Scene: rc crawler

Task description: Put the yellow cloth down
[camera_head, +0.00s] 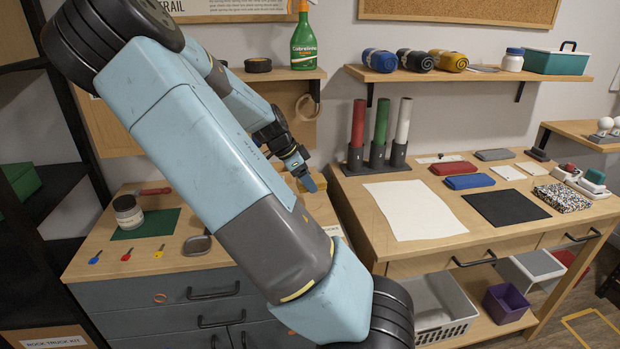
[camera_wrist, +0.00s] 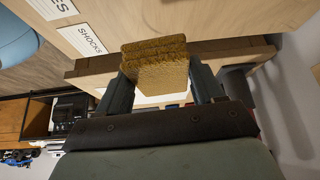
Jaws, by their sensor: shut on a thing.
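The yellow cloth (camera_wrist: 160,68) is a folded, mustard-brown textured block in the wrist view. My gripper (camera_wrist: 160,78) is shut on it, with one dark finger on each side. In the head view my gripper (camera_head: 303,174) is above the gap between the left cabinet and the right workbench, near the back. The cloth cannot be made out clearly there. A folded red cloth (camera_head: 453,168) and a folded blue cloth (camera_head: 470,181) lie on the right workbench (camera_head: 372,254).
A white sheet (camera_head: 414,209) and a black mat (camera_head: 505,207) lie flat on the workbench. Red, green and white tubes (camera_head: 381,132) stand at its back left. A shelf (camera_head: 465,75) with rolled cloths runs above. My arm hides part of the left cabinet.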

